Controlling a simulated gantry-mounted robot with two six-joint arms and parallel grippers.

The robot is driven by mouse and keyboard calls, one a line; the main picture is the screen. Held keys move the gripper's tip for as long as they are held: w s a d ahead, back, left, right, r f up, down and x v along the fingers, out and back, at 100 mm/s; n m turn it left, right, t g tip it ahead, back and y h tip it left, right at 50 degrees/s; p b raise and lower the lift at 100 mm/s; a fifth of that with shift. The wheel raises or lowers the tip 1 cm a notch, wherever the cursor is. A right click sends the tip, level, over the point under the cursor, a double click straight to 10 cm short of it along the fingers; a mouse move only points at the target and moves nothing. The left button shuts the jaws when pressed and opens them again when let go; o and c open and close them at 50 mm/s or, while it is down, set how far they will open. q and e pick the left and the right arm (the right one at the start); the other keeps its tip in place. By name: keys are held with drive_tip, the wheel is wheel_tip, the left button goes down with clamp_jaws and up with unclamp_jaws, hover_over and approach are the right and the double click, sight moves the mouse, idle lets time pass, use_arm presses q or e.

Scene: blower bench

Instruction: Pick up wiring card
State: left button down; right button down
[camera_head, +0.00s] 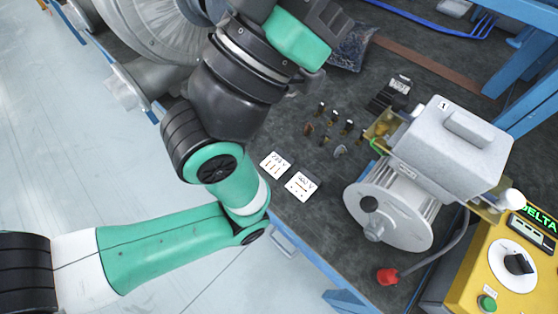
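Two small white wiring cards lie flat near the front edge of the dark bench, left of the motor. The upper-left card (275,164) seems to read 230V. The lower-right card (301,186) seems to read 400V, though the print is small. Both carry small copper-coloured marks. My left arm comes in from the left and bends up past the cards, passing close to their left. No fingers of my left gripper can be made out in this view. My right arm and gripper are not in view.
A grey motor (405,167) with a terminal box stands right of the cards. Several small terminal parts (334,127) lie behind them. A yellow DELTA control box (506,267) is at lower right. A large grey blower housing (155,38) is at upper left. A red-ended cable (388,276) lies in front.

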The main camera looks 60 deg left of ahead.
use_arm(q)
unclamp_jaws()
idle(0.5)
